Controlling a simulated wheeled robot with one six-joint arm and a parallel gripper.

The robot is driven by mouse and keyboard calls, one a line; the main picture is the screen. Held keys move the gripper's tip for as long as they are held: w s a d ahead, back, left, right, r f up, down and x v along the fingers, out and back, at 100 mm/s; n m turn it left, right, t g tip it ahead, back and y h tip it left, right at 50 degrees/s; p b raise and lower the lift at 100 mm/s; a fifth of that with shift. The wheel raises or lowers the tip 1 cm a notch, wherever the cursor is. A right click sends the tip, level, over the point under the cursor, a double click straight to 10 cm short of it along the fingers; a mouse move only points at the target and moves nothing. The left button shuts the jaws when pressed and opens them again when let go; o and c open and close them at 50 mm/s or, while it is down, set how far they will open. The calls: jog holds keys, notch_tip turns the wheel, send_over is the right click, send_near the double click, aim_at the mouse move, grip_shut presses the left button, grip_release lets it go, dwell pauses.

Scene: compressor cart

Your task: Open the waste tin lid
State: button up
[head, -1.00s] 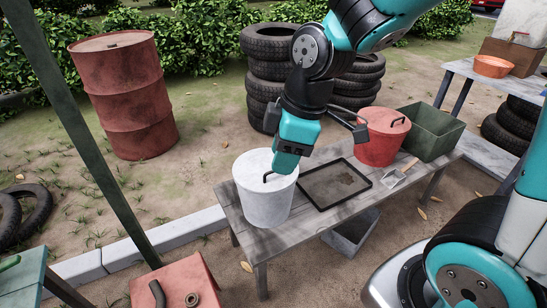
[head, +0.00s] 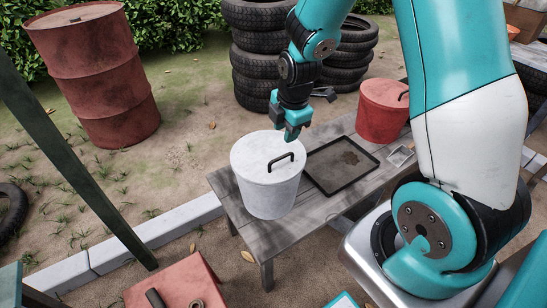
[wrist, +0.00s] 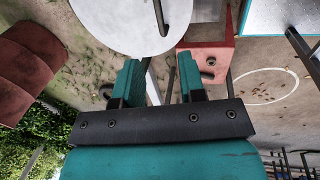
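A white tin (head: 268,195) with a flat white lid and a black bar handle (head: 281,161) stands upright on the wooden bench. Its lid is on. A red tin (head: 382,112) with a lid and black handle stands further back on the same bench; I cannot tell from the pictures which one is the waste tin. My gripper (head: 285,132) is above the white tin's far right rim, apart from the handle. In the wrist view my gripper (wrist: 159,82) is open and empty, with the white lid (wrist: 125,22) beyond the fingers.
A shallow dark tray (head: 341,166) lies right of the white tin on the bench (head: 240,213). Tyre stacks (head: 258,50) and a red drum (head: 100,75) stand behind. A red box (head: 178,284) is at the front. A dark green post (head: 80,175) slants at left.

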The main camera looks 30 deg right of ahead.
aim_at(280, 158)
jog(key=f, duration=0.3)
jog(key=w+f, duration=0.1)
jog(key=f, duration=0.3)
jog(key=w+f, duration=0.1)
jog(key=f, duration=0.2)
jog(key=shift+f+b, duration=0.25)
jog(key=shift+b, duration=0.15)
